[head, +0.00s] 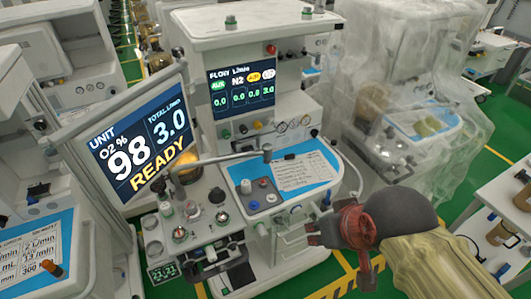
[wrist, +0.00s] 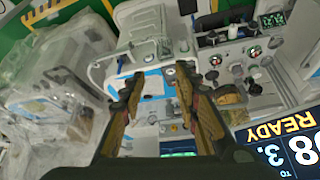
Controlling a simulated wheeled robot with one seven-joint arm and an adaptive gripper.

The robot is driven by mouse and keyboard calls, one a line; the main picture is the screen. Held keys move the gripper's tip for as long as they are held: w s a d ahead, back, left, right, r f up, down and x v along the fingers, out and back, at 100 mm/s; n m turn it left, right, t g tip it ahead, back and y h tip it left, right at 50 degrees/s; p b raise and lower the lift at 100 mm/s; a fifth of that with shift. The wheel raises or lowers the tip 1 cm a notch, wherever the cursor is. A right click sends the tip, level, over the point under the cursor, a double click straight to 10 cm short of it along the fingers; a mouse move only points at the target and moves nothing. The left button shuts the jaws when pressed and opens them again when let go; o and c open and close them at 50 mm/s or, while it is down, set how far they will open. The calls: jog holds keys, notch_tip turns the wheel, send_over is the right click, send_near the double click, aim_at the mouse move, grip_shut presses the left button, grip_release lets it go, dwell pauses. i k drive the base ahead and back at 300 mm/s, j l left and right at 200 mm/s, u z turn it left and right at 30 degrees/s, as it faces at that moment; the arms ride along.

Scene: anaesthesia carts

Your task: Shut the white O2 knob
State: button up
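The anaesthesia cart (head: 240,40) stands in the middle of the head view. Its flow screen (head: 241,87) shows 3.0 in the last column, under a white label. A row of small knobs sits on the panel below the screen, with a green knob (head: 226,133) at the left. The white O2 knob is too small and pale against the white panel to pick out surely. My gripper (head: 312,231) is low and right of that panel, near the cart's front right side, apart from the knobs. In the wrist view my gripper (wrist: 158,76) has its fingers apart with nothing between them.
A tilted monitor (head: 133,138) reads O2 98, total 3.0, READY. A grey bar (head: 225,158) crosses in front of the panel, above the blue work tray (head: 318,160). A plastic-covered cart (head: 415,90) stands at the right. Green floor shows between the carts.

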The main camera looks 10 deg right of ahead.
aim_at(271, 121)
jog(key=i+z, duration=0.15)
jog(key=z, duration=0.25)
jog(key=i+j+z, duration=0.15)
jog(key=z, duration=0.2)
jog(key=i+j+z, duration=0.15)
jog(key=z, duration=0.25)
